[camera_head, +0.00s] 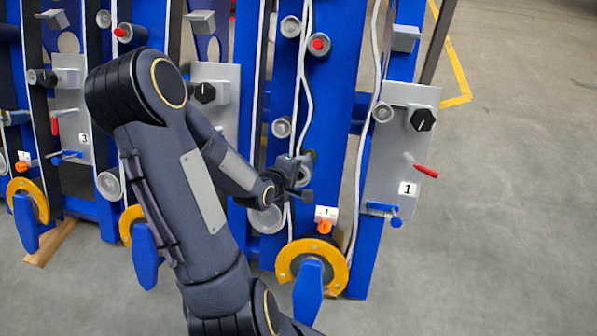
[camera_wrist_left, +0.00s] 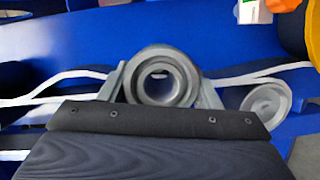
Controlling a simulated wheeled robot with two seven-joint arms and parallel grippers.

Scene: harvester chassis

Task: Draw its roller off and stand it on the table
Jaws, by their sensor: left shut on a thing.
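My left gripper (camera_head: 303,167) is at the front of the blue chassis panel marked 1, a little above the yellow ring. In the left wrist view its two grey fingers stand on either side of a grey roller (camera_wrist_left: 137,82) with a hole through its middle, and are shut on it. The blue panel and a white cable lie behind the roller. Whether the roller is still seated on its mount cannot be told. In the head view my gripper mostly hides the roller. My right gripper is not in view.
Another grey roller (camera_wrist_left: 267,97) is close beside the held one. The yellow ring (camera_head: 283,268), a number card (camera_head: 326,213) and an orange knob (camera_head: 324,228) are below. A grey plate (camera_head: 385,190) with a red lever (camera_head: 426,171) stands to the right. Open floor (camera_head: 510,190) lies beyond.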

